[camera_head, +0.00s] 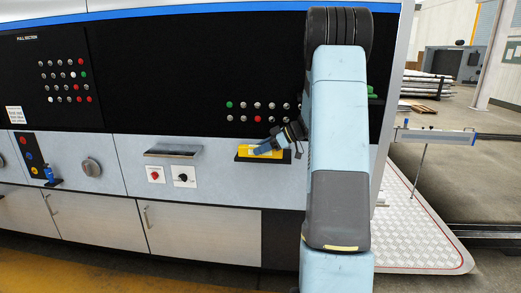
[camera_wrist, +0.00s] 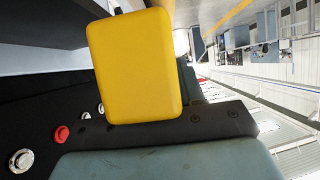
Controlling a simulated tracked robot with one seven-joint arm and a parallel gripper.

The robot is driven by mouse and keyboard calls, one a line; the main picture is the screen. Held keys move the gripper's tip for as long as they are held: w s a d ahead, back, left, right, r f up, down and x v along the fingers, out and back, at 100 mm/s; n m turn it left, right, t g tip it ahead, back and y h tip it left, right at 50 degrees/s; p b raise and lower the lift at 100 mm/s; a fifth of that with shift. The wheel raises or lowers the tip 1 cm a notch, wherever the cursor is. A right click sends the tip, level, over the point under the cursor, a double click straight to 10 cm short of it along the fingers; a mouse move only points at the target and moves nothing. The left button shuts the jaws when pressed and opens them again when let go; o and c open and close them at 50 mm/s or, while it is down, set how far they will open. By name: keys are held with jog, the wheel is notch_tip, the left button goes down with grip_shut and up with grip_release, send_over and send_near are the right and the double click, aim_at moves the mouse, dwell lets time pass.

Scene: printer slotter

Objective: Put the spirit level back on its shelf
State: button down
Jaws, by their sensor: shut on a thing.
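The spirit level is a yellow block (camera_head: 246,152) at the front of the machine, right of centre in the head view. It shows large in the wrist view (camera_wrist: 135,65). My gripper (camera_head: 264,149) is shut on it. One blue-grey finger with a dark pad lies along its lower side in the wrist view; the other finger is mostly hidden behind the level. A dark shelf (camera_head: 245,160) is directly under the level in the head view. I cannot tell whether the level touches it. My arm hides part of the panel to the right.
A second small ledge (camera_head: 172,152) to the left looks empty. Below it are a red button (camera_head: 155,174) and a black knob (camera_head: 184,177). Indicator buttons (camera_head: 257,118) sit on the black panel above the level. A metal tread plate (camera_head: 425,225) lies at right.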

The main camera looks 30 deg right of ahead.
jog(key=shift+w+d+f, duration=0.45)
jog(key=shift+w+d, duration=0.4)
jog(key=shift+w, duration=0.45)
jog(key=shift+w+d+f, duration=0.45)
jog(key=shift+w+d, duration=0.45)
jog(key=shift+w, duration=0.35)
jog(key=shift+w+d+f, duration=0.45)
jog(key=shift+w+d, duration=0.4)
jog(key=shift+w, duration=0.45)
jog(key=shift+f, duration=0.65)
jog(key=c, duration=0.6)
grip_release()
jog(key=shift+s+d, duration=0.1)
jog(key=shift+d, duration=0.05)
jog(key=v, duration=0.4)
jog(key=shift+s+d+r, duration=0.15)
jog(key=shift+d+r, duration=0.05)
jog(key=shift+d, duration=0.1)
jog(key=s+d, duration=0.6)
jog(key=d, duration=0.4)
jog(key=shift+s, duration=0.4)
